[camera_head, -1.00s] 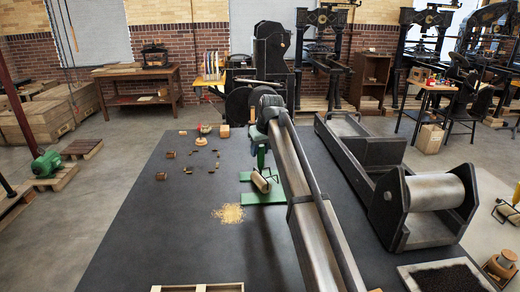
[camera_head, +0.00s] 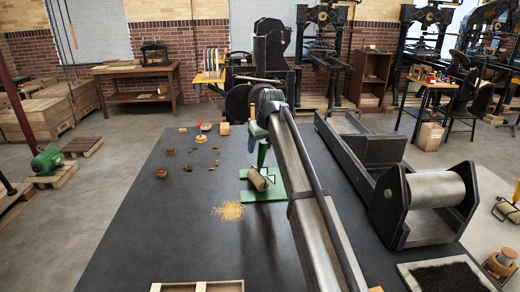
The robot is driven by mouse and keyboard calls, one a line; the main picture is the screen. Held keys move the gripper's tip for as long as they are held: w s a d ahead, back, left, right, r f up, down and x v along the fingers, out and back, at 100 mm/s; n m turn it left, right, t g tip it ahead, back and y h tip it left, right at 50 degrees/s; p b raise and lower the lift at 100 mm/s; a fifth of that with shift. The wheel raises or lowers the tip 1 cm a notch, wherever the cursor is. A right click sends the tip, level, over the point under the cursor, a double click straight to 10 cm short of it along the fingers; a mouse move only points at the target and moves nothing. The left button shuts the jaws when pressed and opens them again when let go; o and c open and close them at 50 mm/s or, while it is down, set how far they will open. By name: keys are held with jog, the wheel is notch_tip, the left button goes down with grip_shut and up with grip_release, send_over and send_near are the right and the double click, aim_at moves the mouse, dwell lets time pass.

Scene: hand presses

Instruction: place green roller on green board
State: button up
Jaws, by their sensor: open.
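A green board (camera_head: 263,197) lies flat on the dark tabletop, near its middle. A roller with a tan cylinder (camera_head: 258,180) and a dark frame rests at or just above the board, slightly tilted. My gripper (camera_head: 262,157) points down from the end of my arm, right above the roller and board. It is open. The arm link hides part of it, and its fingertips are too small to tell whether they touch the roller. A green upright part shows beside it; I cannot tell whether it belongs to the roller.
Yellow grains (camera_head: 229,212) lie left of the board. Several small brown pieces (camera_head: 161,173) are scattered further left. A large press bed with a metal cylinder (camera_head: 436,191) stands to the right. A wooden tray (camera_head: 198,287) is at the front. The left of the tabletop is mostly clear.

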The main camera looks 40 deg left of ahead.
jog(key=v, duration=1.1)
jog(key=shift+d+r, duration=0.2)
jog(key=shift+s, duration=0.1)
